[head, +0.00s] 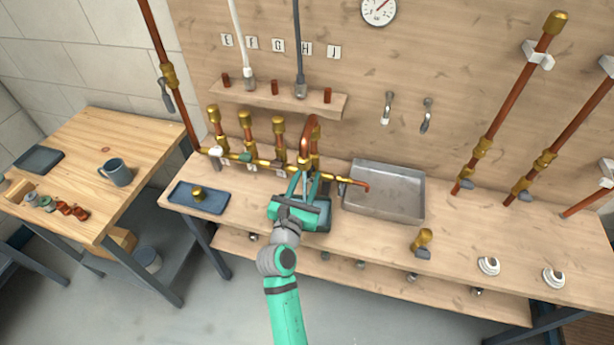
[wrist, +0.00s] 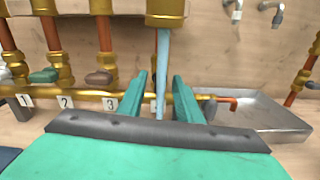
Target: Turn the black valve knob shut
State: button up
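My gripper (wrist: 161,76) is open, its two green fingers apart in front of the brass manifold. In the head view my gripper (head: 304,178) is at the bench, below the copper gooseneck (head: 312,128). A pale blue stream (wrist: 162,65) drops from the brass outlet (wrist: 165,10) and shows between the fingers. I cannot clearly make out a black knob. White (wrist: 6,73), green (wrist: 44,75) and brown (wrist: 100,78) knobs stand to the left on numbered valves.
A metal basin (head: 385,190) stands right of my gripper, and a blue tray (head: 199,198) lies to the left. A small shelf (head: 270,98) juts out above the manifold. A loose brass valve (head: 422,240) and white round parts (head: 489,266) lie on the right of the bench.

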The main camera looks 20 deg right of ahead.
jog(key=shift+w+d, duration=0.25)
jog(key=shift+w, duration=0.05)
jog(key=shift+c, duration=0.6)
grip_shut()
